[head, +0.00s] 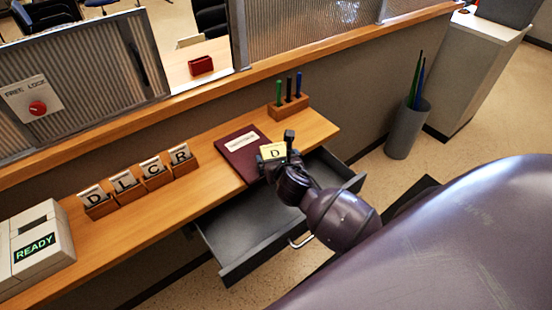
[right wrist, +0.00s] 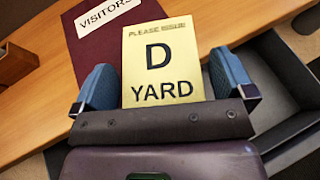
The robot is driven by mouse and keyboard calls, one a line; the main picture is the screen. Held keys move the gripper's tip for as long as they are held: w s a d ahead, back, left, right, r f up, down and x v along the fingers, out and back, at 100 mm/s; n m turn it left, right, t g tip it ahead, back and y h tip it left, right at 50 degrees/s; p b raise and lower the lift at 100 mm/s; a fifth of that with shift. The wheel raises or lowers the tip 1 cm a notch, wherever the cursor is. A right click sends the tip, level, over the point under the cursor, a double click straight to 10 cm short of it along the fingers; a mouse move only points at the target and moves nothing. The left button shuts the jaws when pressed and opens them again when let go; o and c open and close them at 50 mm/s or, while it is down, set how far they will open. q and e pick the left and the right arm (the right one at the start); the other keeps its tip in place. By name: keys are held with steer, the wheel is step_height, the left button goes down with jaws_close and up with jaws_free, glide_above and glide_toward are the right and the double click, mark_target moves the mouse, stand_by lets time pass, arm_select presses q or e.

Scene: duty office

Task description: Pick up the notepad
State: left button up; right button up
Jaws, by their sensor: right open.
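The notepad (head: 273,151) is a small yellow pad printed "PLEASE ISSUE D YARD". It shows large in the right wrist view (right wrist: 158,62), beside and partly over the maroon visitors book (head: 236,150). My right gripper (head: 276,151) is open at the desk's front edge. In the right wrist view its two blue-grey fingers (right wrist: 163,84) stand on either side of the pad's lower part, with a gap visible at least on the right. The pad's bottom edge is hidden by the gripper. I cannot tell whether the fingers touch it. My left gripper is not in view.
An open, empty-looking grey drawer (head: 238,237) juts out below the desk (head: 208,180). A wooden pen block (head: 287,106) stands behind the pad. Letter-card holders (head: 143,180) and a "READY" machine (head: 37,249) stand left. A bin (head: 407,132) stands on the floor right.

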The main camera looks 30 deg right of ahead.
steer(key=c, duration=1)
